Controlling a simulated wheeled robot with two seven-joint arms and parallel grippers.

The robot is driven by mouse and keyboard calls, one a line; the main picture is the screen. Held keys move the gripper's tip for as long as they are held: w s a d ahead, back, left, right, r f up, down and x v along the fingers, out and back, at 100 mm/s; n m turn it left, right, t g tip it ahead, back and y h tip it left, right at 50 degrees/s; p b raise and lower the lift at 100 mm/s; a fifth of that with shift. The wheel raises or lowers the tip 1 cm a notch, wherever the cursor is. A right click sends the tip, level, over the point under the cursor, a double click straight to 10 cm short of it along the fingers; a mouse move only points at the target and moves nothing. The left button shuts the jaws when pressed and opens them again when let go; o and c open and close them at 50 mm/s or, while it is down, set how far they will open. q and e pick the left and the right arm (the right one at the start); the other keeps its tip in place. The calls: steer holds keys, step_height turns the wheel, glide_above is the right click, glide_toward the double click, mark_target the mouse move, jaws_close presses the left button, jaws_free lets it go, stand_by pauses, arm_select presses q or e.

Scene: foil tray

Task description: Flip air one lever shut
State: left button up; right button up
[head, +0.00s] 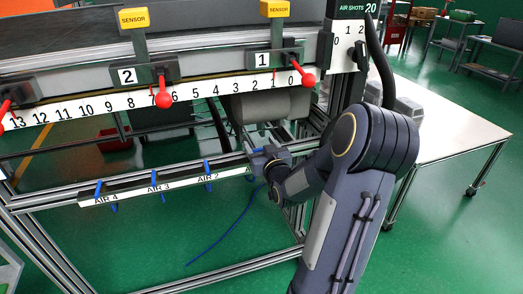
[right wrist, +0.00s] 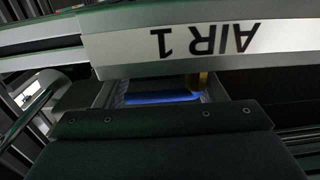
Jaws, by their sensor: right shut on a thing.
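The air manifold rail (head: 150,186) carries white labels for AIR 4, AIR 3 and AIR 2, with upright blue levers at each. My right gripper (head: 262,158) is at the right end of this rail and covers the AIR 1 spot in the head view. In the right wrist view the AIR 1 label (right wrist: 195,41) shows upside down, and the blue air one lever (right wrist: 163,97) lies crosswise just below it. My right gripper (right wrist: 160,92) is shut on this lever. The gripper partly hides the lever, so its exact angle is unclear. My left gripper is out of view.
A conveyor with a numbered scale (head: 190,91) and red-knobbed levers (head: 163,98) runs above the rail. A grey roller (head: 270,105) sits behind my right gripper. A white table (head: 450,122) stands at the right.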

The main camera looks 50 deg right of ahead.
steer(key=shift+d, duration=0.1)
steer(key=o, duration=0.9)
steer(key=shift+s, duration=0.1)
steer(key=v, duration=0.7)
steer(key=shift+s+a, duration=0.2)
steer(key=shift+s, duration=0.1)
